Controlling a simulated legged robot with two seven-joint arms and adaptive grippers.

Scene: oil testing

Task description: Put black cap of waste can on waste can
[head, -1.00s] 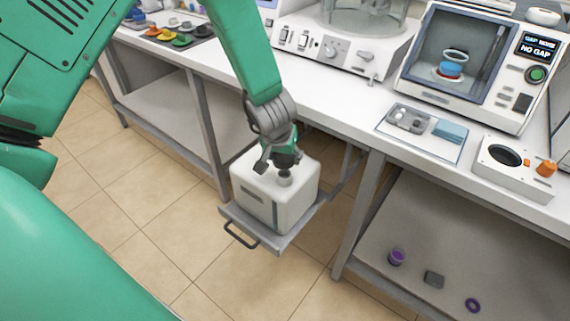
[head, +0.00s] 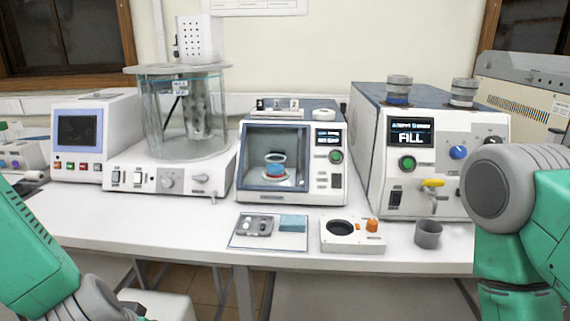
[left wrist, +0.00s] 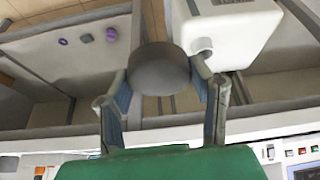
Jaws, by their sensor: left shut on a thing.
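In the left wrist view my left gripper (left wrist: 160,80) is shut on the dark grey-black cap (left wrist: 158,62), which sits between its two fingertips. The white waste can (left wrist: 235,35) is beyond the cap to the right, with its pale neck (left wrist: 202,45) showing uncapped beside the right finger. The cap appears apart from the neck; the exact gap is unclear. In the head view only the top of the waste can (head: 165,304) shows at the bottom edge, and my left gripper is mostly cut off there. My right arm shows at the right; its gripper is out of frame.
The white bench (head: 200,240) carries the glass bath (head: 183,120), a tester (head: 291,165) and the FILL machine (head: 435,150). Near its front edge are a small tray (head: 241,241), a control box (head: 352,244) and a grey cup (head: 428,234). Lower shelves flank the can.

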